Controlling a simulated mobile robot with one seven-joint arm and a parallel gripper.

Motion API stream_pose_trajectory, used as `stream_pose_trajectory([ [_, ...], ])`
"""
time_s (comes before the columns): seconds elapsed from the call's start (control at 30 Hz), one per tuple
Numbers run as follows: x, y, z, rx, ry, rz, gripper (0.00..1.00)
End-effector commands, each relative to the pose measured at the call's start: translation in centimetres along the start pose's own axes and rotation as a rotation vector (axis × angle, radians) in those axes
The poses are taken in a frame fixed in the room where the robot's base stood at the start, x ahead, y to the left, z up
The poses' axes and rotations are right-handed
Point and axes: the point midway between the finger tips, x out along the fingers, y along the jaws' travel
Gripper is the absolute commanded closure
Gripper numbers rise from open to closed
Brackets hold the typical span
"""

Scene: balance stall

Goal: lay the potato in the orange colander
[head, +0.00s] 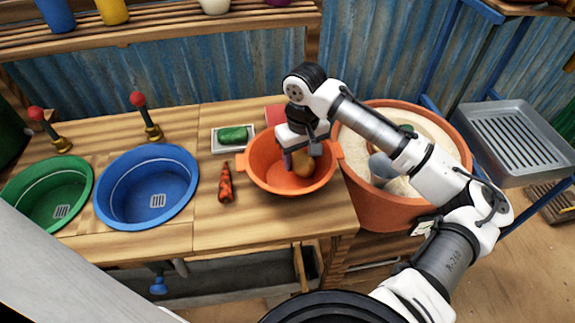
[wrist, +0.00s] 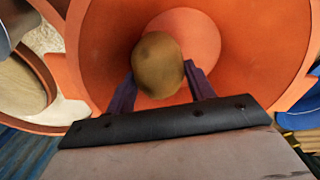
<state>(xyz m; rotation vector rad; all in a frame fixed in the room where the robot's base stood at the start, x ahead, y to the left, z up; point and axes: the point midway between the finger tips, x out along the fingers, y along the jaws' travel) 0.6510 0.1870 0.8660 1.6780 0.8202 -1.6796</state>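The orange colander (head: 262,176) stands on the wooden counter's right part; it fills most of the wrist view (wrist: 255,60). The brown potato (head: 303,165) is inside the colander's rim, below my gripper (head: 300,158). In the wrist view the potato (wrist: 158,66) sits between the tips of the two purple fingers, which appear to touch its sides. My gripper (wrist: 160,88) points down into the colander. I cannot tell whether the potato touches the colander's floor.
A carrot (head: 226,184) and a white tray with a cucumber (head: 233,134) lie left of the colander. Blue (head: 128,217) and green (head: 20,205) basins are farther left. A large terracotta pot (head: 370,206) of pale grain stands close on the right.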

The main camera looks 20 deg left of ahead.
Motion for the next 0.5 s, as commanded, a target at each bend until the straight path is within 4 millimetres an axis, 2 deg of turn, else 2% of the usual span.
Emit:
stream_pose_trajectory([
  [0.03, -0.02, 0.01, 0.0, 0.0, 0.0, 0.0, 0.4],
  [0.17, -0.02, 0.02, 0.0, 0.0, 0.0, 0.001, 0.23],
  [0.5, -0.51, 0.02, -0.03, 0.001, 0.0, 0.001, 0.22],
])
